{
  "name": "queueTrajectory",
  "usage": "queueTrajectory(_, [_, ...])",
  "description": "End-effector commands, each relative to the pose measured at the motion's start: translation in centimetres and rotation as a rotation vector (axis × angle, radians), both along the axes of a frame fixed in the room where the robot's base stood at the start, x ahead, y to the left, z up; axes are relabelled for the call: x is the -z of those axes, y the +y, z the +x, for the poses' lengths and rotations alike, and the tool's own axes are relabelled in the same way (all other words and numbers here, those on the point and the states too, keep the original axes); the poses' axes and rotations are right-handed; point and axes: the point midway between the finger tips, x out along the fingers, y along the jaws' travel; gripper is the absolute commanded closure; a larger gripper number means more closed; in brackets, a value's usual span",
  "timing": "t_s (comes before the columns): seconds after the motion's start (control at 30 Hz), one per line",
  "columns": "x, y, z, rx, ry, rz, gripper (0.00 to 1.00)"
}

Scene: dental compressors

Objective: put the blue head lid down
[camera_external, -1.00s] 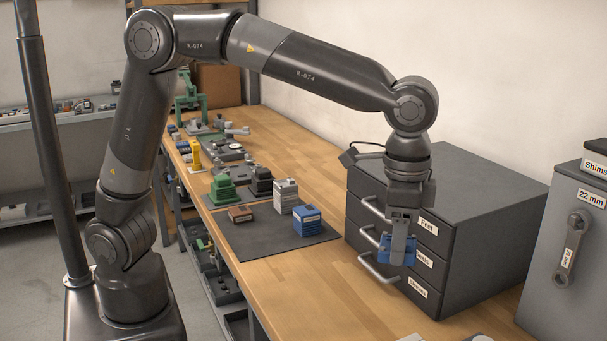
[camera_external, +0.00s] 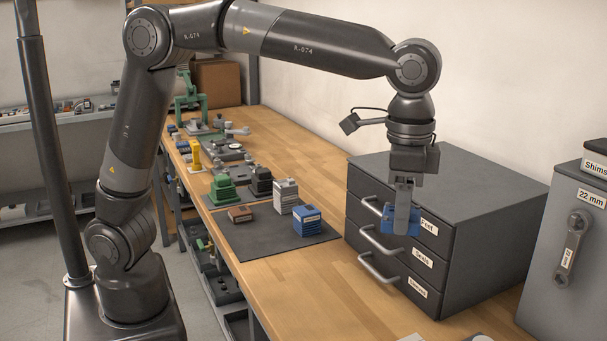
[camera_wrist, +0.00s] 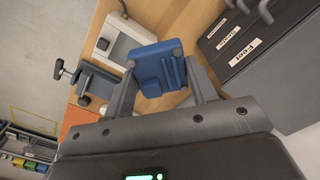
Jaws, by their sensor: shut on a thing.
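The blue head lid (camera_external: 401,217) is held in my gripper (camera_external: 404,207), up in the air in front of the grey drawer cabinet. In the wrist view the blue lid (camera_wrist: 159,68) sits between the two fingers of my gripper (camera_wrist: 160,90), with ribs on its face. The gripper is shut on it. The lid appears clear of the wooden bench top below. How far it is from the drawer fronts is hard to tell.
The drawer cabinet (camera_external: 470,190) with protruding handles stands close by the lid. A dark mat (camera_external: 265,240) holds a blue block (camera_external: 307,221), a grey-white block (camera_external: 286,196) and a brown block (camera_external: 240,214). The bench top (camera_external: 330,285) between mat and front is clear.

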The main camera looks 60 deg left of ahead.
Motion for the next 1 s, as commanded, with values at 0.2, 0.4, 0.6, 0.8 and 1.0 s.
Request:
queueTrajectory(0.2, [-0.2,4.6,1.7,-0.071,-0.001,0.001,0.74])
queueTrajectory(0.4, [-0.5,10.9,3.2,-0.165,-0.001,0.003,0.74])
queueTrajectory(0.6, [-0.8,19.1,3.8,-0.292,-0.001,0.003,0.74])
queueTrajectory(0.8, [-0.8,26.9,2.9,-0.422,-0.001,0.002,0.74])
queueTrajectory(1.0, [-0.5,33.8,0.8,-0.547,0.0,0.003,0.74])
